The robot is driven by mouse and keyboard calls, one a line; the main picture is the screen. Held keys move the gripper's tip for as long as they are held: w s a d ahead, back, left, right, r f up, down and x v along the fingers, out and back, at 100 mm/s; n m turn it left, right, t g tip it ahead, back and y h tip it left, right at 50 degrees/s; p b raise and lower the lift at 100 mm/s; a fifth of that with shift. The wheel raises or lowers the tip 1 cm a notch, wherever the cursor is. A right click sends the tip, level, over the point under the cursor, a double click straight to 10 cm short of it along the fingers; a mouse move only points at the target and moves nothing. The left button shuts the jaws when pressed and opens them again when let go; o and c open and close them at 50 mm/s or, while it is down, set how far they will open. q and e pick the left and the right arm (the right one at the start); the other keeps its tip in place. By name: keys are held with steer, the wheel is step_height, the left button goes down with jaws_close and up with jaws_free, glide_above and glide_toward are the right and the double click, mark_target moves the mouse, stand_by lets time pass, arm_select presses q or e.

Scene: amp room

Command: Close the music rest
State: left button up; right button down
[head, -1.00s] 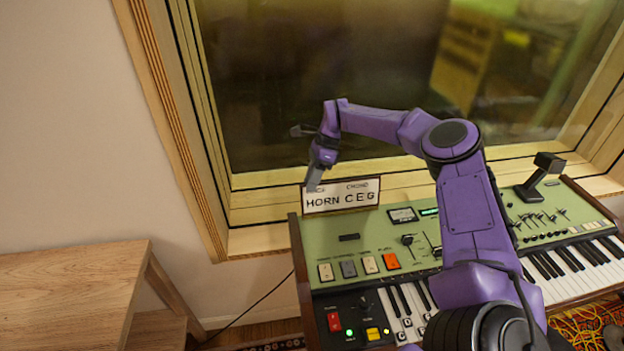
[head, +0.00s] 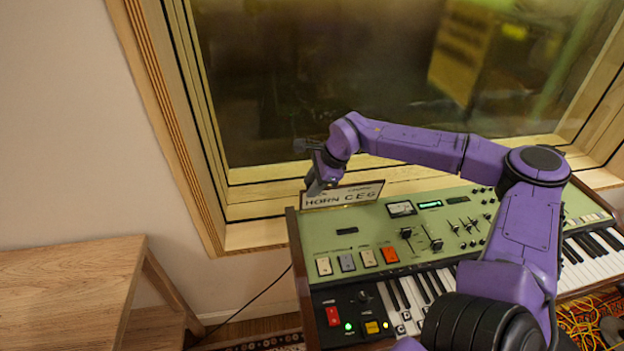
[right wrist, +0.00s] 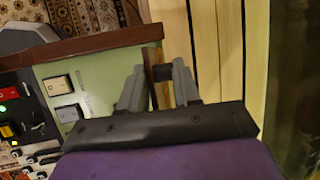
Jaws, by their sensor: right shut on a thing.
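The music rest (head: 362,194) is a small upright panel at the back left of the green-topped keyboard (head: 340,220). It carries a white card reading "HORN C E G" and leans, with its face looking short from above. My right gripper (head: 317,186) is at the rest's left end, shut on it. In the right wrist view the rest (right wrist: 151,82) shows edge-on as a thin brown strip between the two grey fingers of my right gripper (right wrist: 157,84). The fingers hide part of the rest's left end. My left gripper is not in view.
A wooden window frame (head: 250,236) stands close behind the keyboard. Switches, sliders and a meter (head: 401,208) cover the green panel in front of the rest. A wooden table (head: 70,280) stands at the left. The window ledge left of the keyboard is clear.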

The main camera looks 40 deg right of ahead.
steer(key=shift+s+a+f, duration=0.25)
steer(key=shift+s, duration=0.2)
steer(key=shift+s+f, duration=0.1)
steer(key=c, duration=1)
jaws_free()
steer(key=shift+o, duration=0.2)
steer(key=shift+d+r, duration=0.1)
steer(key=shift+r, duration=0.2)
steer(key=v, duration=1)
steer(key=shift+r, duration=0.15)
